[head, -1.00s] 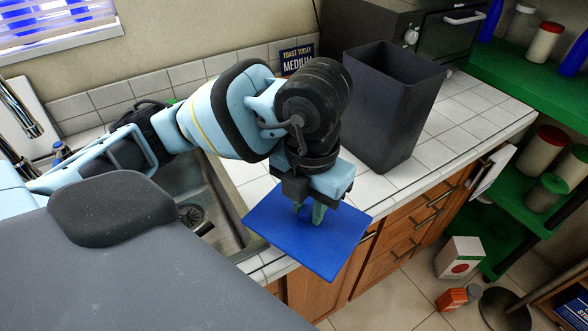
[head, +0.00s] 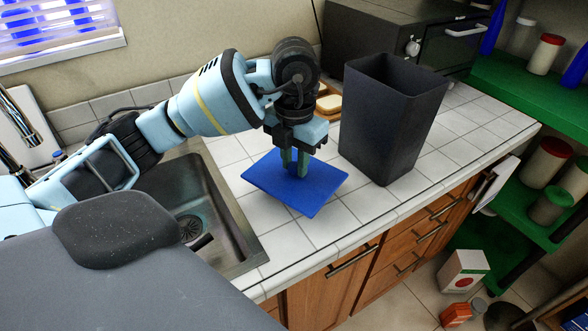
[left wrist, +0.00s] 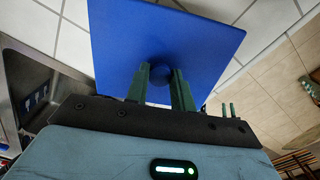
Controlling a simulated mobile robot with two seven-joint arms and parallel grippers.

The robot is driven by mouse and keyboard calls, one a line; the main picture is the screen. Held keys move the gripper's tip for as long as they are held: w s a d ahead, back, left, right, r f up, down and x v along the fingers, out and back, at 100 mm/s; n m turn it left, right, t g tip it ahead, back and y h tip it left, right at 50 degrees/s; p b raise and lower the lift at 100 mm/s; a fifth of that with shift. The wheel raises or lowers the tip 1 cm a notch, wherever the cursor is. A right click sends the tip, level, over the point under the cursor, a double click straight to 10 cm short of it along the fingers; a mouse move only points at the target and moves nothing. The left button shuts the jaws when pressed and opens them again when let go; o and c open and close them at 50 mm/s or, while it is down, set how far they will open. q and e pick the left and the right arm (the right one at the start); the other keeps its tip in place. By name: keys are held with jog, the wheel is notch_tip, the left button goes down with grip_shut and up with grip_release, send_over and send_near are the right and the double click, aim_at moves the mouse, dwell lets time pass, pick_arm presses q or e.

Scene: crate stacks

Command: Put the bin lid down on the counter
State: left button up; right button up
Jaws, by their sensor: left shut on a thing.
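The bin lid (head: 312,190) is a flat blue square panel. In the head view it is over the white tiled counter (head: 282,240), between the sink and the bin. My left gripper (head: 294,172) points down and is shut on the lid's round knob. The left wrist view shows the blue lid (left wrist: 190,35) with its knob (left wrist: 160,72) between the two green fingers of the gripper (left wrist: 160,85). I cannot tell whether the lid touches the counter or hovers just above it. My right gripper is not in view.
A dark open-topped bin (head: 388,120) stands on the counter right of the lid. A metal sink (head: 205,215) is at the left. Bread on a tray (head: 328,104) lies behind the arm. The counter's front edge is close in front of the lid. Green shelves (head: 520,200) stand at the right.

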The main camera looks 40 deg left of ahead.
aim_at(294, 162)
pick_arm(q)
jog(key=shift+w+a, duration=0.2)
jog(key=shift+a, duration=0.05)
notch_tip(294, 162, down, 3)
jog(key=shift+w+a+f, duration=0.1)
jog(key=shift+f, duration=0.2)
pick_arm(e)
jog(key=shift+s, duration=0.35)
pick_arm(q)
jog(key=shift+f, duration=0.15)
jog(key=o, duration=1)
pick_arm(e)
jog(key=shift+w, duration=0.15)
